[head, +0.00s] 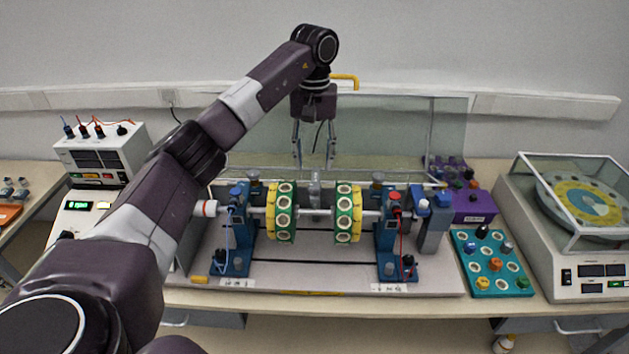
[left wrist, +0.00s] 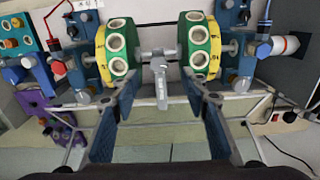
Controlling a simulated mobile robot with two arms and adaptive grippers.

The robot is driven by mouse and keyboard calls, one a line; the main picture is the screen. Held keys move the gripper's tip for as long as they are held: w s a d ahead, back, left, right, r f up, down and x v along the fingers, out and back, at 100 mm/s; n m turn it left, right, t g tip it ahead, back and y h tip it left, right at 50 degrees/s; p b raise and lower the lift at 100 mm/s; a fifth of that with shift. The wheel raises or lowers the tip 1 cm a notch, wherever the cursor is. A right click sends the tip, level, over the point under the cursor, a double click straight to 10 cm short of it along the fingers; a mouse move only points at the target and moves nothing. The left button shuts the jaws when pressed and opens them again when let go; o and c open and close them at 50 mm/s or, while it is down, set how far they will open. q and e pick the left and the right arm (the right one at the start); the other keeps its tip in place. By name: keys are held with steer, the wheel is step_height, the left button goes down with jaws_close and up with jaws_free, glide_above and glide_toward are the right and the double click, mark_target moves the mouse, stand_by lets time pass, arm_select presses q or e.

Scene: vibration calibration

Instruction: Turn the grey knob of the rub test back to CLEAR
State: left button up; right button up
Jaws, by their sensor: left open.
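The grey knob (head: 314,187) of the rub test sits at the middle of the shaft, between the two green-and-yellow discs. In the left wrist view the grey knob (left wrist: 160,84) shows as a bar-shaped handle lying ahead of and between my fingers. My left gripper (head: 313,163) is open and empty, pointing down above and behind the knob. In the left wrist view my left gripper (left wrist: 162,97) has a finger on each side of the knob's line, and I see no contact. A CLEAR mark cannot be read. My right gripper is not in view.
The left disc (head: 281,212) and right disc (head: 348,213) flank the knob closely. Blue bearing stands (head: 240,232) hold the shaft. A clear shield (head: 400,130) stands behind. A teal tray (head: 492,264) and a balance (head: 590,240) are at right.

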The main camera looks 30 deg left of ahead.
mark_target(314, 186)
arm_select(q)
step_height(314, 186, down, 6)
steer(key=shift+r+p, duration=0.1)
steer(key=shift+p, duration=0.95)
steer(key=shift+d+f, duration=0.1)
steer(key=shift+f, duration=0.65)
jaws_close()
